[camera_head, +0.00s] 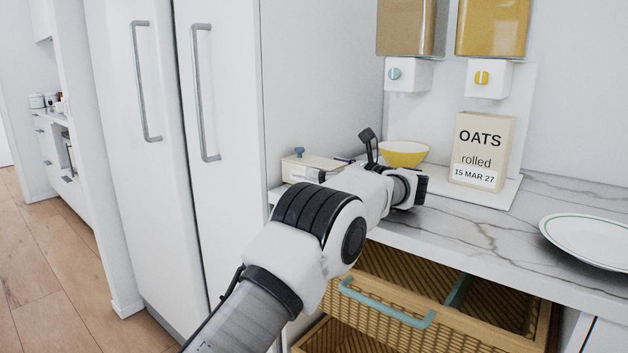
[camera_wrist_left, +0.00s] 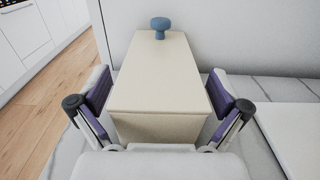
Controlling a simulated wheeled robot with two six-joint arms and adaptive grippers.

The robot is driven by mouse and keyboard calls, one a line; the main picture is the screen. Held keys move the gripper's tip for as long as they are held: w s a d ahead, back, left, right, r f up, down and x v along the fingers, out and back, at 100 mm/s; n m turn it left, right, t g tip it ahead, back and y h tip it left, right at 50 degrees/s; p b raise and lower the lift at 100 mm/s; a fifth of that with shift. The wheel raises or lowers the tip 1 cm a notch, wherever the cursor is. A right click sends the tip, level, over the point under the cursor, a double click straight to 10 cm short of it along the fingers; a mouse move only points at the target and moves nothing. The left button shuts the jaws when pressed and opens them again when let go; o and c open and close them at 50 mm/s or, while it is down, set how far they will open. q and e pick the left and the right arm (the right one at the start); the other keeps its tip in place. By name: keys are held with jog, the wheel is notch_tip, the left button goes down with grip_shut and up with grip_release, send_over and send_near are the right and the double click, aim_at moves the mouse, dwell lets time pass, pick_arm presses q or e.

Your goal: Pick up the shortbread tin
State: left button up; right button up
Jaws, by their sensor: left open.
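The shortbread tin is a long cream box (camera_head: 310,163) with a blue knob, at the left end of the marble counter. Its front carries a small white label, partly hidden by my gripper. In the left wrist view the tin (camera_wrist_left: 160,80) lies lengthwise ahead, with the knob at its far end. My left gripper (camera_wrist_left: 160,92) is open, with one purple-padded finger on each side of the tin's near end. Small gaps seem to show between pads and tin. In the head view my left gripper (camera_head: 328,174) is at the tin's right end, mostly hidden by my arm. My right gripper is out of view.
A yellow bowl (camera_head: 404,153) and an oats box (camera_head: 481,150) stand behind my wrist, below two wall dispensers. A white plate (camera_head: 590,240) lies at the right. A wicker drawer (camera_head: 440,310) is open under the counter. A tall white cabinet (camera_head: 225,110) borders the tin's left.

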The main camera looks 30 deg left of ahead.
pick_arm(q)
jog(key=shift+a, duration=0.3)
jog(key=shift+d+r, duration=0.1)
jog(key=shift+d, duration=0.05)
jog(key=c, duration=1.2)
jog(key=shift+r, duration=0.1)
